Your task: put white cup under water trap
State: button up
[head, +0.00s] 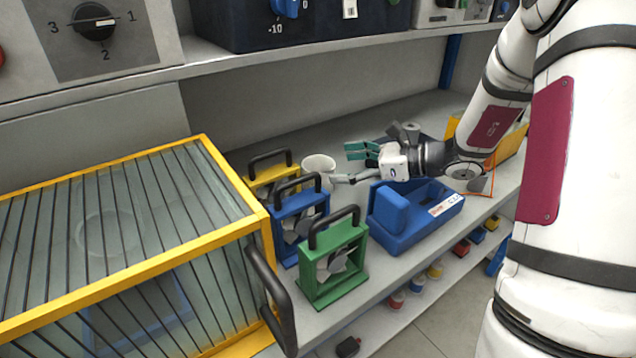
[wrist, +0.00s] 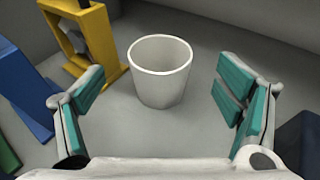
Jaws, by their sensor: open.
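The white cup (head: 318,168) stands upright on the grey shelf, behind the blue and yellow handled frames. In the wrist view the cup (wrist: 160,72) is empty and lies ahead of my gripper, centred between the fingers. My gripper (head: 342,164) is open, with teal pads, and sits just right of the cup in the head view. In the wrist view my gripper (wrist: 160,108) has its fingers spread wide on both sides, apart from the cup. I cannot pick out the water trap for certain.
A yellow-edged barred glass case (head: 120,230) fills the left. Yellow (head: 262,178), blue (head: 296,225) and green (head: 333,262) handled frames stand beside it. A blue block-shaped holder (head: 412,222) lies below my gripper. An upper shelf (head: 300,52) runs above.

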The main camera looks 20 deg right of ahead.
aim_at(305, 165)
jog(key=shift+b+x, duration=0.55)
jog(key=shift+x, duration=2.9)
jog(key=shift+r, duration=0.1)
jog(key=c, duration=1.3)
jog(key=shift+r, duration=0.1)
jog(key=shift+c, duration=0.3)
